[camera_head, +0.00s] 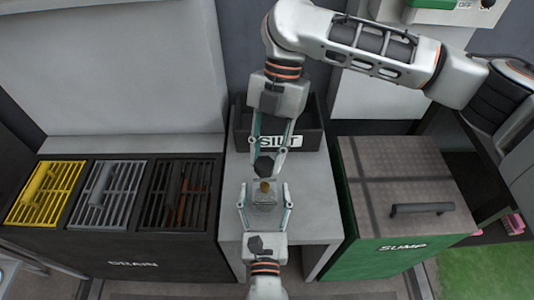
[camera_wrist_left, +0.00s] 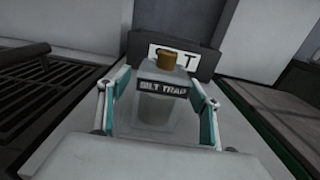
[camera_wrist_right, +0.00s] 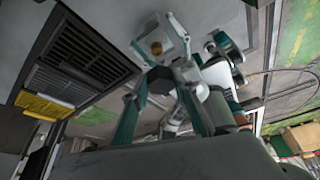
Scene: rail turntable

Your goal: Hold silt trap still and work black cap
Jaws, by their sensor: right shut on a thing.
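The silt trap (camera_head: 264,205) is a clear, greyish jar with a brown neck on top, standing on the grey bench. In the left wrist view its label reads SILT TRAP (camera_wrist_left: 162,88). My left gripper (camera_head: 265,190) has a finger on each side of the trap and looks open around it, with small gaps. My right gripper (camera_head: 265,152) comes from the far side and is shut on the black cap (camera_head: 264,166). The cap is off the neck, just beyond it in the head view. The right wrist view also shows the cap (camera_wrist_right: 160,80) between the fingertips, apart from the trap (camera_wrist_right: 162,36).
A dark open box marked SILT (camera_head: 243,138) stands behind on the bench. Yellow, grey and black grates (camera_head: 108,195) lie in the DRAIN unit at left. The green SUMP unit (camera_head: 375,265) with a handled lid is at right.

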